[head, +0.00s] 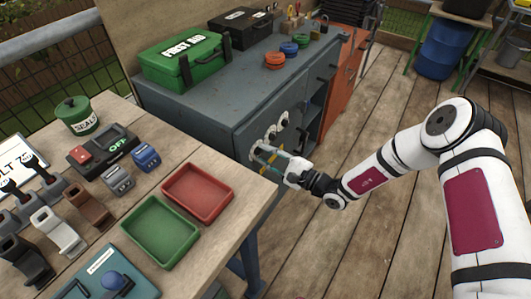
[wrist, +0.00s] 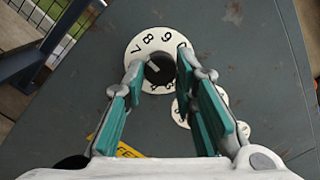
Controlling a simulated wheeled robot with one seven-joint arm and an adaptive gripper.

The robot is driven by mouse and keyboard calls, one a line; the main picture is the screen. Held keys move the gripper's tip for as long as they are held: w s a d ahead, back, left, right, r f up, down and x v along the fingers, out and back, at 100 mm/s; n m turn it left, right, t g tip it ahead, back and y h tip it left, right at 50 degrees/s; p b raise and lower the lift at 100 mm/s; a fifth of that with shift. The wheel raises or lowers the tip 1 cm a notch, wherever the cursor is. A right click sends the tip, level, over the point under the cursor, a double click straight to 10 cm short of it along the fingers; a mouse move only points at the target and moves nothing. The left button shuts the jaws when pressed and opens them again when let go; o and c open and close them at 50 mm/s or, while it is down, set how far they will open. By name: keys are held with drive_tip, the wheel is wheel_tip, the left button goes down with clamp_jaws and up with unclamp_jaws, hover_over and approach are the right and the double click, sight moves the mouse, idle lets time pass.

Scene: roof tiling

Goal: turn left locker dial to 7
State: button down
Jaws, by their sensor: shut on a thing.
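The left locker dial (wrist: 133,62) is a white disc with black digits on the grey locker front, with a black knob (wrist: 160,72) at its centre. In the wrist view the 7 is at its upper left, then 8 and 9 along the top. A pale mark on the knob points to the upper left, roughly towards the 7; I cannot tell if it lines up exactly. My gripper (wrist: 158,76) has its two teal-padded fingers on either side of the knob, shut on it. In the head view my gripper (head: 264,159) reaches the leftmost dial (head: 254,150) and partly covers it.
Two more white dials (wrist: 181,110) (wrist: 243,130) sit beside it on the grey locker (head: 215,105). A green first aid box (head: 182,60) and a black case (head: 240,27) stand on top. The workbench (head: 245,197) with red and green trays is close at left. Decking is clear below.

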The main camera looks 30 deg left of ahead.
drive_tip(key=shift+w+n+p, duration=0.1)
drive_tip(key=shift+n+p, duration=0.55)
drive_tip(key=shift+n, duration=0.55)
drive_tip(key=c, duration=1.3)
unclamp_jaws()
drive_tip(key=d, duration=1.2)
drive_tip(key=shift+s+f, duration=0.3)
drive_tip(key=shift+s, duration=0.1)
drive_tip(key=shift+n, duration=0.3)
